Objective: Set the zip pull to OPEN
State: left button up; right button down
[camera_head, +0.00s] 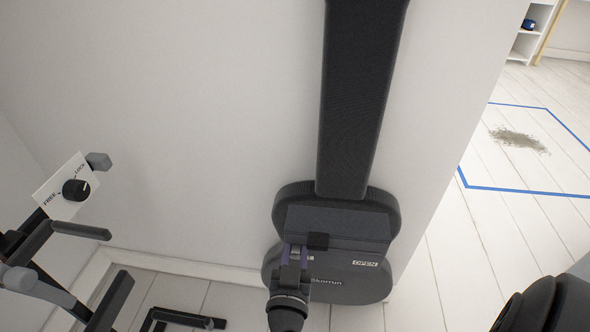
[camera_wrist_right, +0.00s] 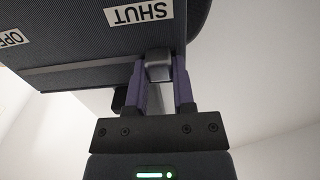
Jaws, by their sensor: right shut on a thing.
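A dark grey bag (camera_head: 340,222) lies against the white wall under a wide black strap. A white OPEN label (camera_head: 365,263) is on its right side. The SHUT label (camera_wrist_right: 140,13) shows in the wrist view, with the OPEN label (camera_wrist_right: 12,39) partly cut off at the left edge. My right gripper (camera_head: 296,253) is at the left part of the bag, near the SHUT end. Its purple fingers are shut on a grey metal zip pull (camera_wrist_right: 158,67). The gripper hides part of the bag's front in the head view.
A white FREE/LOCK plate with a black knob (camera_head: 76,190) stands at the left, among black bars. Blue tape (camera_head: 520,189) marks the floor at the right, around a dark smudge (camera_head: 518,140). A white shelf (camera_head: 528,35) is at the back right.

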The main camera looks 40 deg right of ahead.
aim_at(377, 252)
jog(key=s+d+p, duration=0.2)
jog(key=s, duration=0.1)
jog(key=s+d+p, duration=0.1)
jog(key=d, duration=0.1)
jog(key=shift+s+r+p, duration=0.25)
jog(key=shift+s+p, duration=0.1)
jog(key=shift+p, duration=0.05)
jog(key=s+d+p, duration=0.1)
jog(key=s, duration=0.1)
jog(key=s+d, duration=0.2)
jog(key=s+d+p, duration=0.1)
jog(key=s+d, duration=0.1)
jog(key=shift+s+d+f+p, duration=0.15)
jog(key=shift+f+p, duration=0.1)
jog(key=shift+p, duration=0.05)
pick_arm(q)
jog(key=s+r, duration=0.3)
jog(key=s, duration=0.6)
jog(key=shift+s+r, duration=0.25)
jog(key=shift+r, duration=0.05)
pick_arm(e)
jog(key=shift+s+d+f, duration=0.1)
jog(key=shift+s+d, duration=0.2)
jog(key=shift+s, duration=0.1)
jog(key=shift+c, duration=2.2)
grip_release()
